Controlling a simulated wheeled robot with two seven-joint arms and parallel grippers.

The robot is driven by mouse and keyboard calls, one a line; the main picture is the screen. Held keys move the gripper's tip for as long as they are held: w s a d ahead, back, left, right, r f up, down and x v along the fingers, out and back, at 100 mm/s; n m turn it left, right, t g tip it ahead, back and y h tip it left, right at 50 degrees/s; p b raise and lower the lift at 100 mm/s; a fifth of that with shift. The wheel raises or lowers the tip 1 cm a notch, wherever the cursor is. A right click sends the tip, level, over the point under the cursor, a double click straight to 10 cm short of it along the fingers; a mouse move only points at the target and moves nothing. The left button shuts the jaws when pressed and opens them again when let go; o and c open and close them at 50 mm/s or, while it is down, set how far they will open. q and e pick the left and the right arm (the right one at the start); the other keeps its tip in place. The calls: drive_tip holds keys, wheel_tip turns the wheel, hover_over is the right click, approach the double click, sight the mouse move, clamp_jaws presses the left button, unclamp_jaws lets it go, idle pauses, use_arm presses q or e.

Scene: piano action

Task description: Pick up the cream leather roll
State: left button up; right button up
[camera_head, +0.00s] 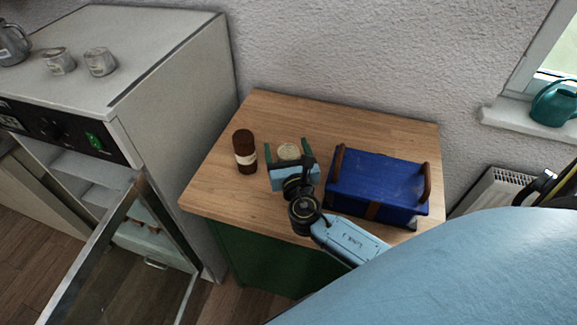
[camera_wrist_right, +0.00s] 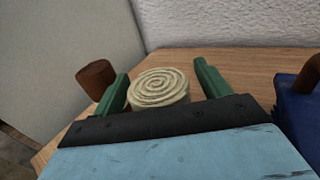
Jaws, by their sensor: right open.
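The cream leather roll (camera_head: 289,152) stands on the wooden table with its spiral end facing up. My left gripper is in neither view.
A brown jar with a pale label (camera_head: 246,152) stands just left of my right gripper. A blue box with brown handles (camera_head: 377,184) stands close on the right. The wooden tabletop (camera_head: 345,121) is clear behind them. A cabinet with an open glass door (camera_head: 128,230) is at left.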

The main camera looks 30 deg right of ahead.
drive_tip(key=c, duration=1.1)
drive_tip(key=shift+r, duration=0.1)
